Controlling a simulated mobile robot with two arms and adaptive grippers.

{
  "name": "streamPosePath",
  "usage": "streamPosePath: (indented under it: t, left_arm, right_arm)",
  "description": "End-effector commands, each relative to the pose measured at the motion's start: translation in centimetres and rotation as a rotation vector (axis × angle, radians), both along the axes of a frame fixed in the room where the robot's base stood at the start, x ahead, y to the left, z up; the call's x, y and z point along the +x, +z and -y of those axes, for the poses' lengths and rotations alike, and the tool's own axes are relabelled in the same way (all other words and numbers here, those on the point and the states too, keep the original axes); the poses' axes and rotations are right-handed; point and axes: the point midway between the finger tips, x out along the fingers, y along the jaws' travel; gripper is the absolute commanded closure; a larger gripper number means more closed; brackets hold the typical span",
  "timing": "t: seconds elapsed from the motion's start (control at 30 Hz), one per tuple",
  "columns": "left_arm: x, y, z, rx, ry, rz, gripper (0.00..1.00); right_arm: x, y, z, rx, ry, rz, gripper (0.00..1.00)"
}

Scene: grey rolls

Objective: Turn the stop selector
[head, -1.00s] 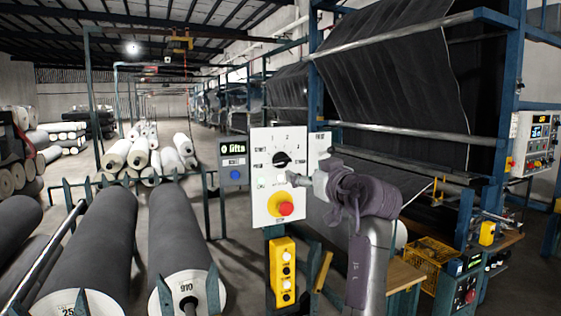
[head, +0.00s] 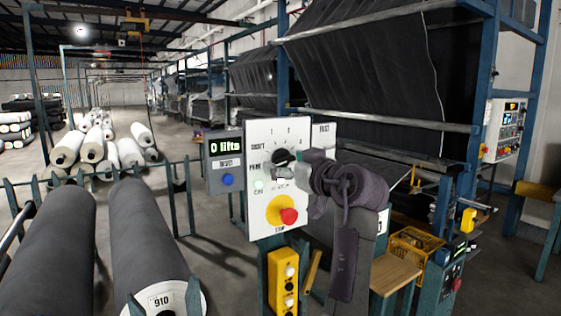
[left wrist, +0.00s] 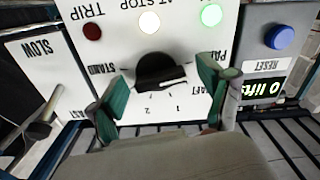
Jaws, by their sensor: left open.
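The stop selector is a black round knob (head: 281,157) on a white control panel (head: 262,205), with numbers and printed words around it. In the left wrist view the knob (left wrist: 160,70) appears upside down, between my fingers. My left gripper (head: 299,162) is open in front of the panel, close to the knob and partly covering it in the head view. In the left wrist view its green-padded fingers (left wrist: 163,78) stand apart on either side of the knob, with gaps visible. I cannot tell how near the tips are to the panel face. My right gripper is not in view.
Below the knob is a red button on a yellow base (head: 287,215). A grey box (head: 224,162) at left has a blue button and reads "0 lifts". A yellow push-button box (head: 283,284) hangs below. Large dark rolls (head: 150,240) lie at left; a fabric machine stands behind.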

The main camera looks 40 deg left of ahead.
Motion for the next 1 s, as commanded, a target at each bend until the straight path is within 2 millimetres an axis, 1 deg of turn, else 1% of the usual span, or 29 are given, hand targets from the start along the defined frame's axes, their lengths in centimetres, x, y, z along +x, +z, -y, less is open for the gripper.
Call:
streamPosePath:
  t: [0.17, 0.2, 0.37, 0.5, 0.57, 0.83, 1.0]
  left_arm:
    - [0.0, 0.0, 0.0, 0.000, 0.000, 0.000, 0.21]
    - [0.0, 0.0, 0.0, 0.000, 0.000, 0.000, 0.22]
    - [0.0, 0.0, 0.0, -0.001, 0.000, 0.000, 0.49]
    - [0.0, 0.0, 0.0, 0.000, 0.000, 0.000, 0.72]
    - [0.0, 0.0, 0.0, 0.000, 0.000, 0.000, 0.81]
    - [0.0, 0.1, 0.0, 0.012, 0.000, -0.030, 0.81]
    - [0.0, 0.2, -0.1, 0.044, 0.000, -0.103, 0.81]
  right_arm:
    - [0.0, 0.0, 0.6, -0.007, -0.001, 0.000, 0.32]
    - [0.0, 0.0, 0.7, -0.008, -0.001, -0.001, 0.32]
    - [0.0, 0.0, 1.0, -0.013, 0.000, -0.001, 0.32]
    - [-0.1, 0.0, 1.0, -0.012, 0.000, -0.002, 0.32]
    - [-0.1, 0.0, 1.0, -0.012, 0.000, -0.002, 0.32]
    - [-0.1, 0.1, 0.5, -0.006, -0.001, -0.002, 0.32]
    - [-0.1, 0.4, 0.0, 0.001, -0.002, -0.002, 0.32]
